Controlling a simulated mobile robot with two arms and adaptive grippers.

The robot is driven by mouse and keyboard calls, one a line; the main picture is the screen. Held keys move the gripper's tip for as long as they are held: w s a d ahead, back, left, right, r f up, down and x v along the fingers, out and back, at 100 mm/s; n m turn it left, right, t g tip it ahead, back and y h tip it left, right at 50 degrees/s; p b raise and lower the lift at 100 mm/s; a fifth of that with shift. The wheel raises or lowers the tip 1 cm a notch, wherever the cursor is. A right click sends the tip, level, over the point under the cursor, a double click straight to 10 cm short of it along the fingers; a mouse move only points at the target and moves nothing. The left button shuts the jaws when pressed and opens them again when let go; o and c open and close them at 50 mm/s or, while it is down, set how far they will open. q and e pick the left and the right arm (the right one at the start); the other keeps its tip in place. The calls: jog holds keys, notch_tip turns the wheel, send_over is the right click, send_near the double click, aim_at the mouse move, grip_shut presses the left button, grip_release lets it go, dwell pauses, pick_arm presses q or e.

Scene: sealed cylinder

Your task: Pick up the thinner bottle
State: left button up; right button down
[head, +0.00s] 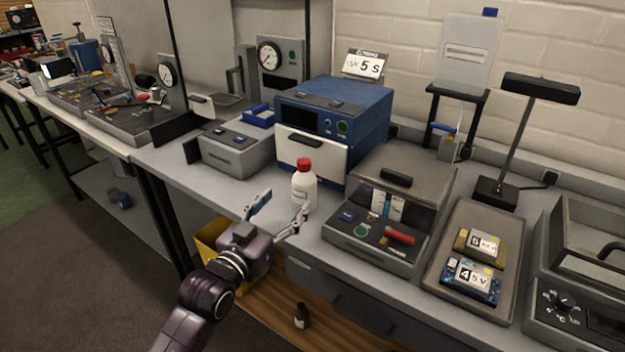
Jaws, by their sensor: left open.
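A white bottle with a red cap (304,190) stands upright on the grey bench top, in front of the blue box-shaped device. A smaller, dark, narrower bottle (301,317) stands lower down on the wooden surface below the bench. My left gripper (280,212) reaches in from the lower left, at the bench's front edge. Its two fingers are spread wide with nothing between them. The right finger's tip is close to the white bottle's lower part; I cannot tell whether it touches. My right gripper is not in view.
A blue device (335,112) with a white front panel stands behind the white bottle. A grey box with a clear cover (388,205) is to its right, then a tray (440,285) with labelled blocks. A yellow bin (212,245) is under the bench. A lamp (520,135) stands at right.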

aim_at(298, 189)
pick_arm(q)
jog(key=shift+w+d+r, duration=0.3)
jog(key=shift+w+d, duration=0.25)
jog(key=shift+w, duration=0.3)
jog(key=shift+d+p+x, duration=0.25)
jog(key=shift+p+x, duration=0.1)
jog(key=shift+x, duration=1)
jog(key=x, duration=0.3)
jog(key=shift+s+d, duration=0.1)
jog(key=shift+d, duration=0.05)
jog(key=shift+w+d+f, duration=0.1)
jog(key=shift+w, duration=0.1)
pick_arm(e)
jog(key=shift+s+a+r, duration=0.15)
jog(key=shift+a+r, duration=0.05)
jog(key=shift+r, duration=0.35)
pick_arm(q)
jog(key=c, duration=1.3)
jog(key=shift+c, duration=1)
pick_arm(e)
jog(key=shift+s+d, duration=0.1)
